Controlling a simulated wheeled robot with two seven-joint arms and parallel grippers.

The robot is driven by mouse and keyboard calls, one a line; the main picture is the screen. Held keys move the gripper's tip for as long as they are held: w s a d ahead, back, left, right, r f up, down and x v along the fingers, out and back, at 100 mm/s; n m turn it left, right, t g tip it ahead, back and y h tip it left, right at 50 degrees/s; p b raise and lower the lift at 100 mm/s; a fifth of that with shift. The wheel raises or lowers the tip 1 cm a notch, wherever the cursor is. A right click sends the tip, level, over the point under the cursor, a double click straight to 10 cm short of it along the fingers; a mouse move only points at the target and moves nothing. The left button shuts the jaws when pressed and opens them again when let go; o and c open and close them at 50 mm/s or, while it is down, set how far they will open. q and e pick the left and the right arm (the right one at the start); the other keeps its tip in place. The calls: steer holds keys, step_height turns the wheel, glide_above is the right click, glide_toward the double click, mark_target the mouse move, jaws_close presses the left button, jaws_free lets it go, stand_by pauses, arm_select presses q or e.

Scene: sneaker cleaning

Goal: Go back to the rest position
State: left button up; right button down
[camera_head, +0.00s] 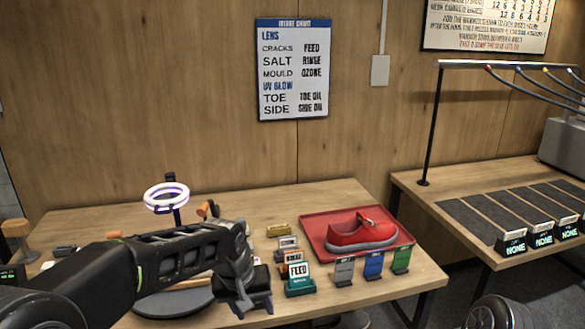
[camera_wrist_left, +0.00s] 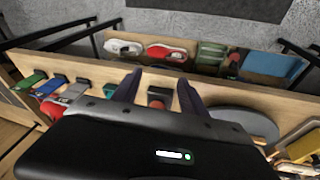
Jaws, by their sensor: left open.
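My left gripper (camera_head: 253,305) reaches in from the left over the front of the wooden table (camera_head: 330,192). Its two fingers are apart with nothing between them. In the left wrist view the open fingers (camera_wrist_left: 160,92) point at the table edge. A red sneaker (camera_head: 362,234) lies on a red tray (camera_head: 312,218) to the right of the gripper. My right gripper does not show in either view.
Grey, blue and green tags (camera_head: 373,265) stand in front of the tray. A lit ring lamp (camera_head: 166,197) and a grey disc (camera_head: 170,302) are on the left. A second table (camera_head: 440,190) with dark mats stands at right. Shoes (camera_wrist_left: 170,53) show beyond the table edge.

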arm_select(q)
steer(key=s+d+f+m+h, duration=0.15)
steer(key=s+f, duration=0.25)
steer(key=f, duration=0.6)
steer(key=s+d+f+m+h, duration=0.1)
steer(key=s+d+f, duration=0.2)
steer(key=f, duration=0.8)
steer(key=s+a+f+n+g, duration=0.1)
steer(key=s+f, duration=0.5)
steer(key=s, duration=0.5)
steer(key=s+a+f+n+g, duration=0.1)
steer(key=s+a+f+n, duration=0.1)
steer(key=s+f, duration=0.4)
steer(key=s, duration=0.4)
steer(key=shift+s+a+f, duration=0.15)
steer(key=shift+s+f, duration=0.1)
steer(key=shift+s, duration=0.1)
